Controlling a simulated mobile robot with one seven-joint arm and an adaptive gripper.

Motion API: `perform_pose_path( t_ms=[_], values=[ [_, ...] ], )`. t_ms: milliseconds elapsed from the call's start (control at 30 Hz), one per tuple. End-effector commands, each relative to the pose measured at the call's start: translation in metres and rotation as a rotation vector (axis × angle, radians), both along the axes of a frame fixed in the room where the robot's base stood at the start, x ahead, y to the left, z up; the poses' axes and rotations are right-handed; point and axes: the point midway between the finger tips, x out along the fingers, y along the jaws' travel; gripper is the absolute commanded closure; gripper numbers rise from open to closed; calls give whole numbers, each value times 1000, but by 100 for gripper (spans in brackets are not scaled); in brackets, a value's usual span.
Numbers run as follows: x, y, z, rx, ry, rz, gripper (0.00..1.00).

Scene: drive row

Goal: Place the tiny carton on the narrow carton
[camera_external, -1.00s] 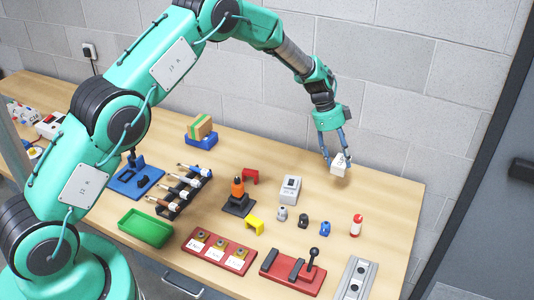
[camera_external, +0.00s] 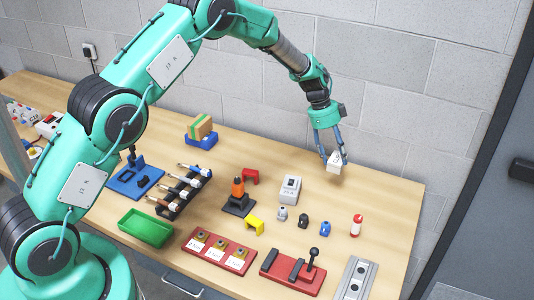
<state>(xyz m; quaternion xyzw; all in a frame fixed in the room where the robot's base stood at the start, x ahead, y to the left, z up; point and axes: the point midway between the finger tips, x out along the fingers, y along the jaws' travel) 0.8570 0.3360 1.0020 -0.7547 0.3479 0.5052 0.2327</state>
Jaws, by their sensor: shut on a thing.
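My gripper (camera_external: 328,146) is shut on a small white carton with dark marks, which I take for the tiny carton (camera_external: 335,164). It holds the carton near the back right of the bench, close to the wall. The carton looks slightly tilted and appears above the bench top; the exact gap is hard to tell. A brown carton with green tape (camera_external: 201,126) sits tilted in a blue holder (camera_external: 202,141) at the back left. A pale grey-white box (camera_external: 290,189) stands left of and in front of my gripper. I cannot tell which of these two is the narrow carton.
Small grey, black and blue pieces and a red-white cylinder (camera_external: 356,225) stand in front of my gripper. A red bridge piece (camera_external: 250,176) and an orange-black device (camera_external: 238,197) stand further left. The wall (camera_external: 400,110) is close behind. Bare bench lies right of the gripper.

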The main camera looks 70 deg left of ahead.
Motion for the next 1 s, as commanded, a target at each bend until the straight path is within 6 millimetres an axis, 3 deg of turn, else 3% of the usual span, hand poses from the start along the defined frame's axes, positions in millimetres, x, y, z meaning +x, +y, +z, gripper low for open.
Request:
perform_pose_path(
  t_ms=[167, 367, 700, 1000],
  values=[
    [-23, 33, 8, 2, 1, 76, 80],
    [-67, 83, 19, 4, 4, 203, 80],
    [-159, 163, 37, 6, 8, 449, 80],
    [-250, 217, 50, 6, 10, 666, 80]
  ],
)
